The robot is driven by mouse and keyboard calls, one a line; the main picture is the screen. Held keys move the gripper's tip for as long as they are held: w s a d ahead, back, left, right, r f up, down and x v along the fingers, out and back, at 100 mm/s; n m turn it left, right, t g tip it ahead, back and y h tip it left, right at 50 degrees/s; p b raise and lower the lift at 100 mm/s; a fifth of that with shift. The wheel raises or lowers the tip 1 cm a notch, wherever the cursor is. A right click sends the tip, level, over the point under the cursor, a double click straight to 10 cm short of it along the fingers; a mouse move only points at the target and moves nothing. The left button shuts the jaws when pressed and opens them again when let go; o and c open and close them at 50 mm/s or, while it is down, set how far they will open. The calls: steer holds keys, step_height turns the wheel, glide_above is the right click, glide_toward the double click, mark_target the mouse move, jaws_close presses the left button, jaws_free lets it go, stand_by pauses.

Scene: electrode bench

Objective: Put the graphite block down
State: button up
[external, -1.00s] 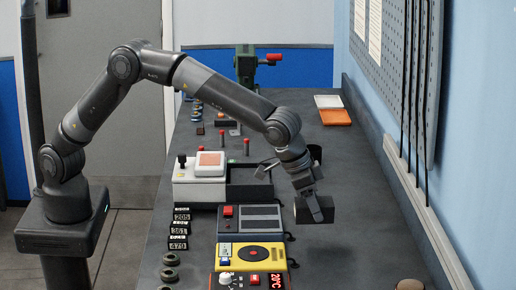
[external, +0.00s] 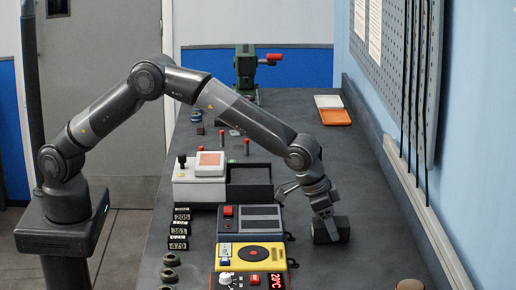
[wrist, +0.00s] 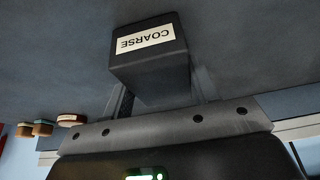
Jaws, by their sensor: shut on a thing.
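The graphite block (external: 331,230) is a dark block at the right part of the bench in the external view. In the wrist view the block (wrist: 150,70) carries a white label reading "COARSE". My gripper (external: 323,213) is above it and shut on it, with its fingers on either side of the block in the wrist view. The block is at or very near the bench top (external: 360,195); I cannot tell whether it touches.
A grey two-panel device (external: 250,219), a yellow device with a black disc (external: 252,256) and a red temperature display (external: 276,281) stand to the left. An open dark bin (external: 249,182) is behind them. An orange tray (external: 335,117) lies far back.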

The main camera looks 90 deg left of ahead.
steer(key=shift+f, duration=0.1)
steer(key=o, duration=1.3)
